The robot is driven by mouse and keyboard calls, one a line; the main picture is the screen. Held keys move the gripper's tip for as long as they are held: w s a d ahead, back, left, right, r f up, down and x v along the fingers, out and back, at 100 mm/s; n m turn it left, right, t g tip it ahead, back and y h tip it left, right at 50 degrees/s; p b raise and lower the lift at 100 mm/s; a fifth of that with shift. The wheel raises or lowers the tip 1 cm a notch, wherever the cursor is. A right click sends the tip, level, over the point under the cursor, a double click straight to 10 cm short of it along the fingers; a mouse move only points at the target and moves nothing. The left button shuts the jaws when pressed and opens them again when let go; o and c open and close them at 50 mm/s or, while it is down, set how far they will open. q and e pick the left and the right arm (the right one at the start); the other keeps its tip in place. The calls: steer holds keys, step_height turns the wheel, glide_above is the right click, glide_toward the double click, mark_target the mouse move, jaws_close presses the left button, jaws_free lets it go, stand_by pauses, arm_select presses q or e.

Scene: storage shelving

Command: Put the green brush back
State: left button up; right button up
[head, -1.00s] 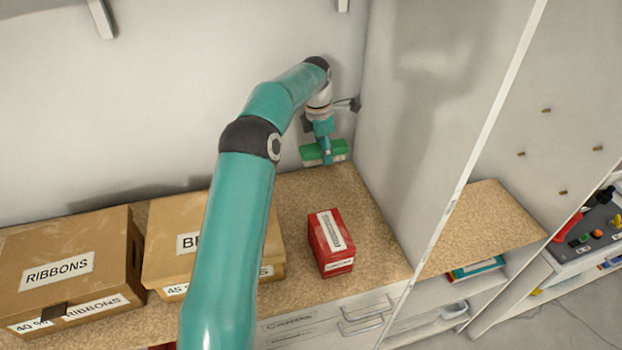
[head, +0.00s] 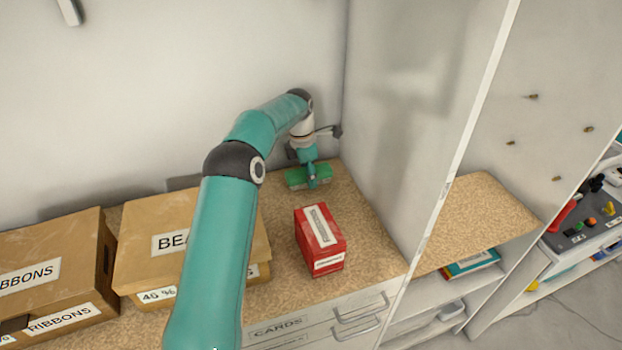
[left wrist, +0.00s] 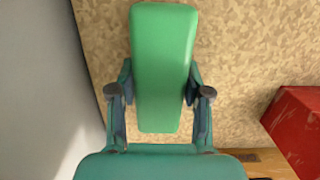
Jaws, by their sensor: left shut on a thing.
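The green brush (head: 322,173) is in my left gripper (head: 311,180), at the back right corner of the corkboard-like shelf top in the head view. It lies level, low over the shelf or on it; I cannot tell whether it touches. In the left wrist view the brush (left wrist: 163,65) shows its green back, and the left gripper's (left wrist: 160,95) two fingers are shut on its sides. My right gripper is in neither view.
A red box (head: 320,240) stands in front of the brush. A beads-type cardboard box (head: 140,225) and a ribbons box (head: 45,250) stand to the left. The back wall and a white side panel (head: 410,120) close off the corner. Bare shelf (head: 275,285) lies around the red box.

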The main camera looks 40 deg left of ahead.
mark_target(304, 171)
arm_select(q)
steer(key=o, duration=1.2)
steer(key=shift+f, duration=0.15)
steer(key=shift+c, duration=0.2)
step_height(304, 171, up, 12)
steer(key=s, duration=0.1)
steer(key=shift+a+p, duration=0.3)
steer(key=shift+p, duration=0.1)
